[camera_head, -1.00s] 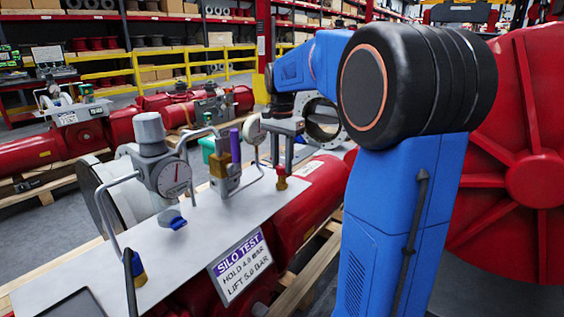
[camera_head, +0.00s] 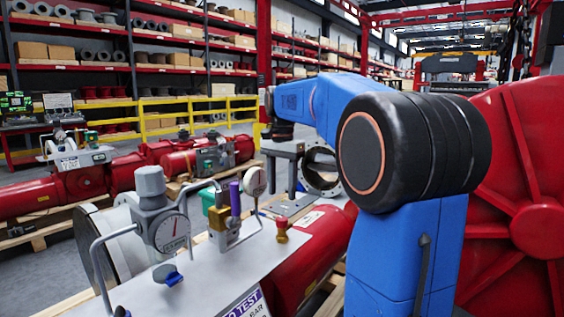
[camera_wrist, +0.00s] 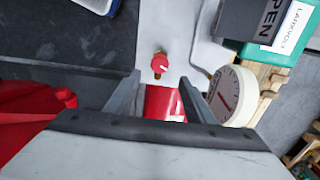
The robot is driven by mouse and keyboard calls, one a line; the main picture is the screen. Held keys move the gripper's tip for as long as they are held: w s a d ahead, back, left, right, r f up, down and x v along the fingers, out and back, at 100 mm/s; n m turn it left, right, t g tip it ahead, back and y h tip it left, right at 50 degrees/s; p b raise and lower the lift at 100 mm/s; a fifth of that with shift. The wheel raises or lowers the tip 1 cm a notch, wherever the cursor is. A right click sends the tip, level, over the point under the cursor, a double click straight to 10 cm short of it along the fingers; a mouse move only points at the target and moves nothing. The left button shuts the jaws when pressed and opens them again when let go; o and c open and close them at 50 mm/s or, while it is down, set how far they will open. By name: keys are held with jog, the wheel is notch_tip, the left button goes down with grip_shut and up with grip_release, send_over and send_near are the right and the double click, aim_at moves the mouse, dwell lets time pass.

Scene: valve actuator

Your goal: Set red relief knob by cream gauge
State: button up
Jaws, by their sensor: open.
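The red relief knob (camera_head: 282,226) is a small red cap on a brass fitting, on the pale plate above the red cylinder. In the wrist view the knob (camera_wrist: 159,64) shows a pale mark on its face. The cream gauge (camera_head: 255,181) stands on a thin bent tube left of the knob. In the wrist view the gauge (camera_wrist: 237,96) lies to the right, with a red needle; its reading is too small to tell. My gripper (camera_head: 281,184) hangs above the plate, apart from the knob. In the wrist view its two fingers (camera_wrist: 160,92) are spread and empty, with the knob just beyond them.

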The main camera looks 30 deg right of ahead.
notch_tip(320, 180, up, 9)
jog(key=shift+f, duration=0.15)
dwell(0.6)
jog(key=s+a+f+n+t, duration=0.1)
jog(key=s+a+f+n, duration=0.3)
jog(key=s+f, duration=0.5)
jog(key=s+a+f+n+t, duration=0.2)
jog(key=s+a+f+n, duration=0.3)
jog(key=s+f, duration=0.4)
jog(key=s+a+f+n+t, duration=0.1)
jog(key=s+a+f+n, duration=0.4)
jog(key=s+f, duration=0.5)
jog(key=shift+a+t, duration=0.4)
jog(key=shift+a, duration=0.6)
dwell(3.0)
